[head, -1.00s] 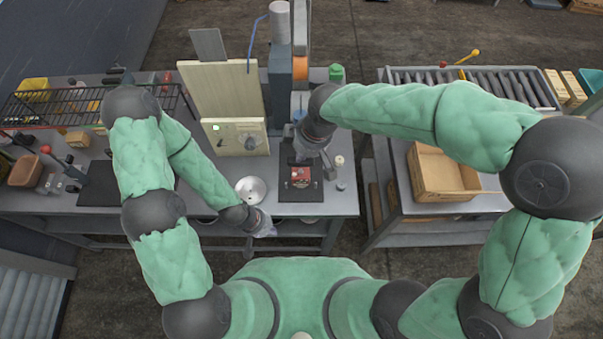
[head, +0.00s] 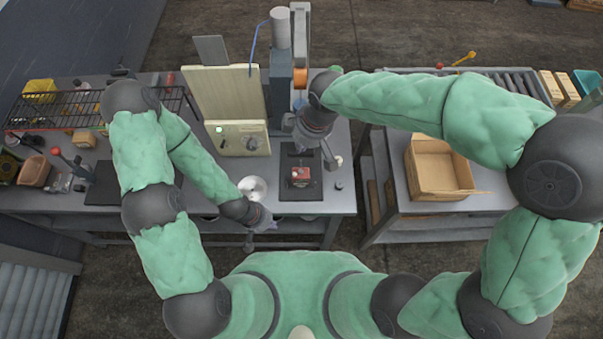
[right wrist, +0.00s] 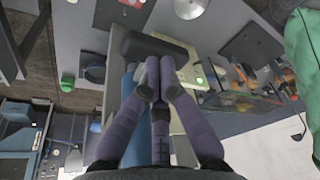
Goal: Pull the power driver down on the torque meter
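The red block-like device (head: 300,174) on the dark mat (head: 290,194) appears to be the torque meter. My right gripper (head: 310,148) hangs just behind and above it in the head view. In the right wrist view my right gripper (right wrist: 158,75) has its purple fingers converged at the tips, in front of a dark cylinder (right wrist: 155,45). Contact with the cylinder is unclear, and I cannot clearly identify the power driver. My left gripper (head: 262,232) is low at the table's front edge, beside a round metal bowl (head: 260,181). Its finger opening is too small to judge.
A grey-blue column (head: 280,75) and a pale panel box (head: 240,137) with a green light stand behind the work spot. An open cardboard box (head: 443,183) sits on the right table. A wire rack (head: 75,108) and small parts crowd the left side.

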